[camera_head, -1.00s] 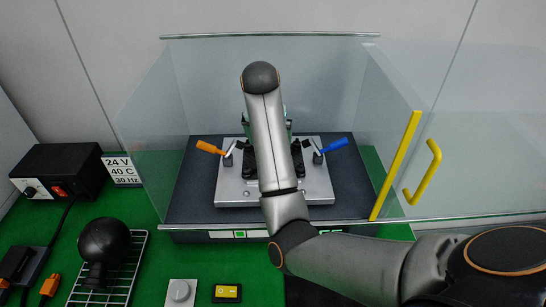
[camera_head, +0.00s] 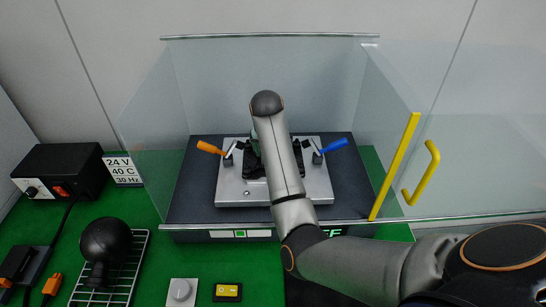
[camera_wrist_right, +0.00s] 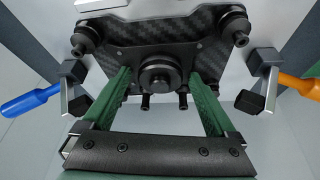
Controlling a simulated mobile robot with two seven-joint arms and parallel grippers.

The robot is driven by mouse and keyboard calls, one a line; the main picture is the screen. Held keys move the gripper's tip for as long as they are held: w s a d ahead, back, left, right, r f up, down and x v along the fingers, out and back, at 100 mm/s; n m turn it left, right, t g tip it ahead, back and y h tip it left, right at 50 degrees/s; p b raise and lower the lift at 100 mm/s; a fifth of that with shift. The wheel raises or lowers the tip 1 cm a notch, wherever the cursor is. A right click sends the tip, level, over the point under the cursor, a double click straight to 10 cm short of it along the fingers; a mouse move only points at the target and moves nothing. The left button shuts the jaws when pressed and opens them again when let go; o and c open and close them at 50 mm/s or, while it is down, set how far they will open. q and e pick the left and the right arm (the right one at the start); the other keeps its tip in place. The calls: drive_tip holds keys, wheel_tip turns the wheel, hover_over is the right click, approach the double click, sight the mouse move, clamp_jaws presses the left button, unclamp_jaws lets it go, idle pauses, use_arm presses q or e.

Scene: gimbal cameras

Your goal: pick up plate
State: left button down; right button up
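A dark carbon-fibre plate (camera_wrist_right: 120,38) with black round knobs sits on a silver metal fixture (camera_head: 232,192) inside a glass enclosure. A black round hub (camera_wrist_right: 160,76) sticks out from the plate's middle. Clamps with an orange handle (camera_head: 209,147) and a blue handle (camera_head: 335,145) stand on either side, and both also show in the right wrist view. My right gripper (camera_wrist_right: 158,82) has green fingers spread apart on either side of the hub, with nothing visibly pinched. In the head view my right arm hides most of the plate and the gripper. My left gripper is not in view.
Glass walls surround the fixture, with a yellow-edged glass door (camera_head: 395,166) swung open to the right.

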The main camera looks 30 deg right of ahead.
clamp_jaws()
idle(0.5)
drive_tip(key=shift+w+r, duration=0.1)
drive_tip(key=shift+r, duration=0.05)
